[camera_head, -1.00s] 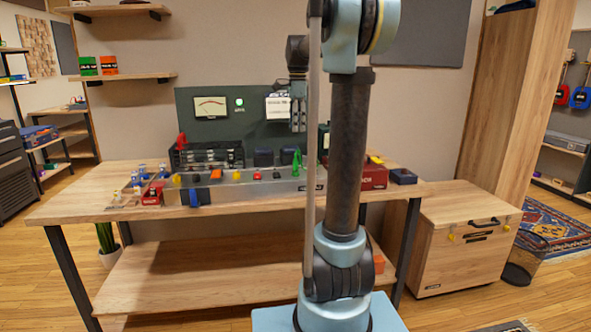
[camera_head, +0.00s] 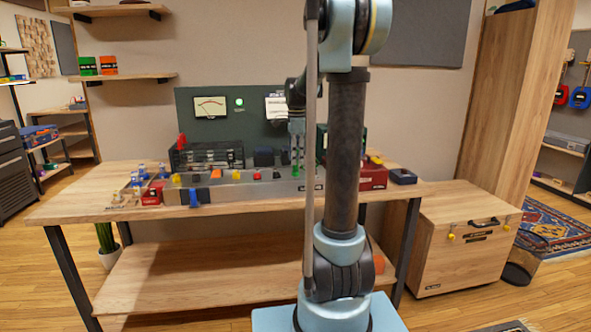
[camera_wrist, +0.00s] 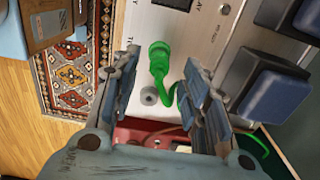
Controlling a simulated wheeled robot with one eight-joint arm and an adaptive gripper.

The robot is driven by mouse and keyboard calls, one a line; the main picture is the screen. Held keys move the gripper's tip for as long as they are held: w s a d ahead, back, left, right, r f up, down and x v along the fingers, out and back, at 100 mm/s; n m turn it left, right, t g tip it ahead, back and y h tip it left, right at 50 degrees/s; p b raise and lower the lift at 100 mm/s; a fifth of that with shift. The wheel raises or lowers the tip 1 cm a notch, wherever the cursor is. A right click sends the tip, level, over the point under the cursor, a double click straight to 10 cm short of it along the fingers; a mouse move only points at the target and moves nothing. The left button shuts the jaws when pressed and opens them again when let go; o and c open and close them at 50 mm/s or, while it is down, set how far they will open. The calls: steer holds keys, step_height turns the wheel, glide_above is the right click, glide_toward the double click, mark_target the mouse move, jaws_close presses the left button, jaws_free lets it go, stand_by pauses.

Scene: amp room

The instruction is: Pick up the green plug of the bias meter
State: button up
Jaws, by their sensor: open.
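The green plug (camera_wrist: 159,56) shows in the wrist view on a metal panel, with a green cable curling from it past my right finger. My gripper (camera_wrist: 152,84) is open, with one finger to each side of the plug's lower part and no clear contact. In the head view my gripper (camera_head: 297,135) points down over the right part of the grey panel (camera_head: 240,191) on the bench. The plug (camera_head: 295,169) is a small green spot just under the fingertips there. The bias meter, probably the white dial (camera_head: 210,106), is on the dark green back panel.
Blue-capped blocks (camera_wrist: 278,92) stand close to the right of my gripper in the wrist view. A red box (camera_head: 373,178) sits to the right on the bench (camera_head: 90,196). Coloured knobs line the panel to the left.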

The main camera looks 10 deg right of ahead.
mark_target(295, 167)
steer(key=shift+a+f, duration=0.1)
steer(key=shift+f, duration=1.65)
steer(key=shift+c, duration=0.6)
jaws_close()
steer(key=shift+r, duration=0.1)
